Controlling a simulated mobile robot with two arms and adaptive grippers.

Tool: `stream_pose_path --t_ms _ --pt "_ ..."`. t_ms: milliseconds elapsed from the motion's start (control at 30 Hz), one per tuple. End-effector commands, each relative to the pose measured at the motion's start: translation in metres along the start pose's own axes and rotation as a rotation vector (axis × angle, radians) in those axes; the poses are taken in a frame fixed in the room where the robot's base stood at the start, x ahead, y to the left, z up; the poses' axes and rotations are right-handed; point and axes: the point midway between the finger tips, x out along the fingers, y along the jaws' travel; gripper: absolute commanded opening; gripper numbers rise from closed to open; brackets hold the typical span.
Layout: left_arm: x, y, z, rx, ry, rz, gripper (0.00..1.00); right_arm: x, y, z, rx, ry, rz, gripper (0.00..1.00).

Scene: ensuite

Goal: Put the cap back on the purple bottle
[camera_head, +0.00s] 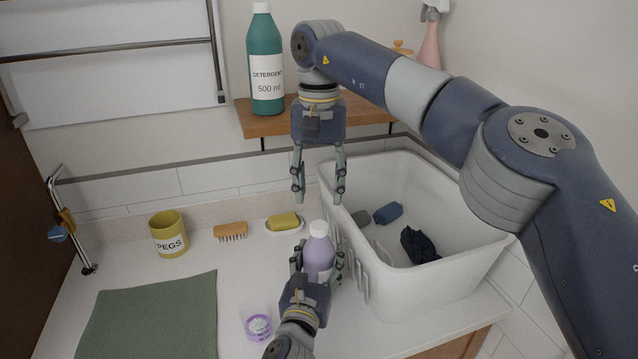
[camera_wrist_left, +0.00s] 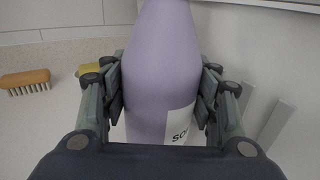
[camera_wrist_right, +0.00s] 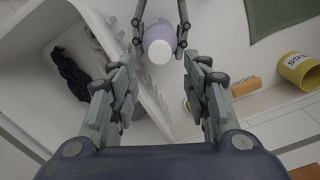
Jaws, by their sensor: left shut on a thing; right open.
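The purple bottle (camera_head: 317,252) stands upright on the white counter. A white cap (camera_head: 319,229) sits on its top; it also shows in the right wrist view (camera_wrist_right: 159,51). I cannot tell how tightly it sits. My left gripper (camera_head: 317,264) is shut around the bottle's body. In the left wrist view the bottle (camera_wrist_left: 162,75) is between the fingers, with its label partly visible and its top out of frame. My right gripper (camera_head: 318,197) is open and empty, pointing down above the cap, apart from it.
A white basin (camera_head: 470,240) holding dark cloths is close on the bottle's right. A clear cup with a purple ring (camera_head: 258,327) stands left of my left gripper. A yellow soap dish (camera_head: 285,224), brush (camera_head: 231,231), pegs pot (camera_head: 168,235) and green mat (camera_head: 150,315) lie left. A shelf (camera_head: 270,122) holds detergent (camera_head: 265,60).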

Motion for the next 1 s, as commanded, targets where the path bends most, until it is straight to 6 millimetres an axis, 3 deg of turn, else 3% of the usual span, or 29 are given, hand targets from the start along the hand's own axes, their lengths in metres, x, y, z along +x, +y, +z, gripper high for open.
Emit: stream_pose_path --t_ms 333,700,1000 --pt "0.000 0.000 -0.001 -0.001 0.002 0.000 0.00 0.006 0.000 0.000 0.002 -0.001 0.001 0.44" --pt "0.000 0.000 -0.001 -0.001 0.002 0.000 0.00 0.060 0.001 0.000 0.003 -0.002 0.002 0.44" --pt "0.000 0.000 -0.001 0.000 0.001 0.000 0.00 0.080 0.000 0.000 0.005 0.000 0.000 0.44"
